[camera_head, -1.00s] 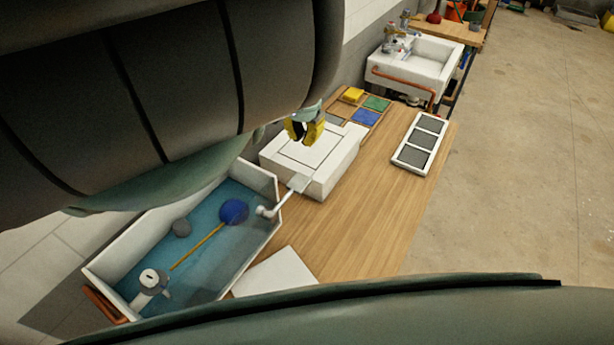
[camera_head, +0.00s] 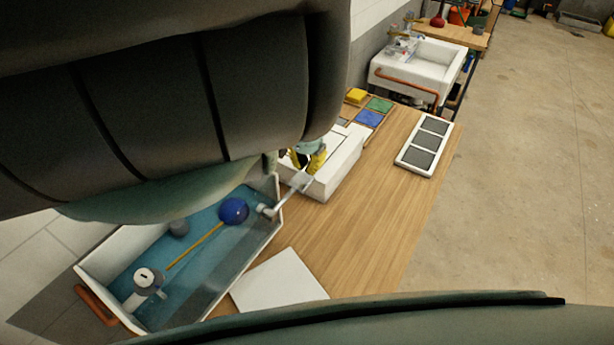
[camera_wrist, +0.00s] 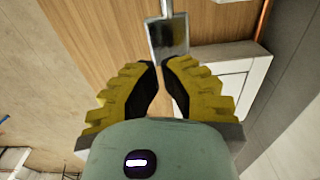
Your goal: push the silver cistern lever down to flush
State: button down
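The silver cistern lever (camera_head: 283,200) sticks out from the right end of the open white cistern (camera_head: 262,253) and ends in a flat paddle (camera_head: 300,182). In the wrist view the paddle (camera_wrist: 169,37) lies just ahead of my fingertips. My gripper (camera_head: 309,166), with yellow ribbed fingers, is over the paddle end, beside the white box. In the wrist view my gripper (camera_wrist: 161,64) has its fingertips nearly together, with only a thin gap and nothing between them. I cannot tell whether the fingertips touch the paddle.
Inside the cistern are blue water, a blue float ball (camera_head: 233,210) on a yellow rod, and a grey-white valve (camera_head: 146,286). A white box (camera_head: 340,170) stands beside my gripper. A white plate (camera_head: 280,283) lies in front; a three-panel frame (camera_head: 425,143) lies at right. The wooden top between is clear.

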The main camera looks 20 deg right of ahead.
aim_at(307, 180)
jog(key=shift+s+f+p, duration=0.1)
jog(key=shift+f+p, duration=0.25)
jog(key=shift+f, duration=1.6)
jog(key=shift+f, duration=0.15)
